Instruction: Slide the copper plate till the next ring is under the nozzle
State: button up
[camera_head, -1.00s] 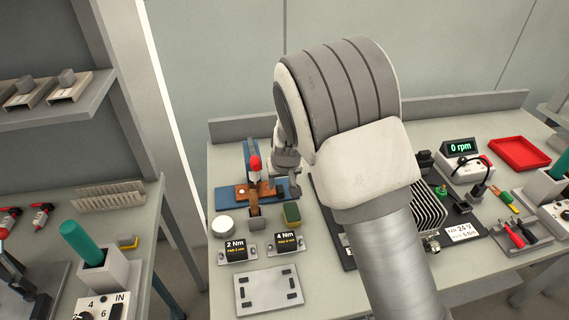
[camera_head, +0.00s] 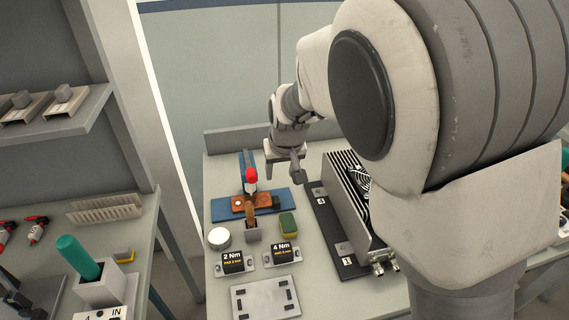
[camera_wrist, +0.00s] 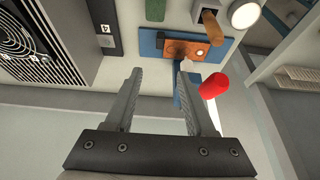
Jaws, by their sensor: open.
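The copper plate (camera_head: 251,203) lies on a blue base (camera_head: 222,209) at the left of the bench, and it also shows in the wrist view (camera_wrist: 187,49). A red-tipped nozzle tool (camera_head: 251,178) stands over the plate, with its red part (camera_wrist: 213,86) right of my gripper in the wrist view. One bright round spot (camera_wrist: 199,52) shows on the plate near the nozzle; other rings are too small to tell. My gripper (camera_head: 285,172) is open and empty, apart from the plate, behind and to its right. In the wrist view the plate is beyond the fingertips (camera_wrist: 164,72).
A wooden-handled tool in a grey holder (camera_head: 253,232), a white round tin (camera_head: 219,238) and a green-yellow sponge (camera_head: 287,225) stand in front of the base. A finned box with a fan (camera_head: 352,205) stands close on the right.

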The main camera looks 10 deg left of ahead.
jog(key=shift+c, duration=1.1)
jog(key=shift+w+d+f, duration=0.1)
jog(key=shift+d+f, duration=0.1)
jog(key=shift+f, duration=0.15)
jog(key=shift+c, duration=1.4)
jog(key=shift+g+y, duration=0.6)
jog(key=shift+g, duration=0.3)
jog(key=d+f+b, duration=0.1)
jog(key=w+f+b, duration=0.1)
jog(key=f, duration=0.1)
jog(key=w+d+f+b, duration=0.1)
jog(key=f, duration=0.1)
jog(key=shift+d, duration=0.35)
grip_shut()
jog(key=w+d+f+n+y+b, duration=0.1)
jog(key=w+d+f+y+b, duration=0.2)
jog(key=w+y, duration=0.1)
jog(key=shift+g, duration=0.3)
jog(key=x, duration=0.9)
jog(key=shift+a+f, duration=0.1)
jog(key=shift+a, duration=0.15)
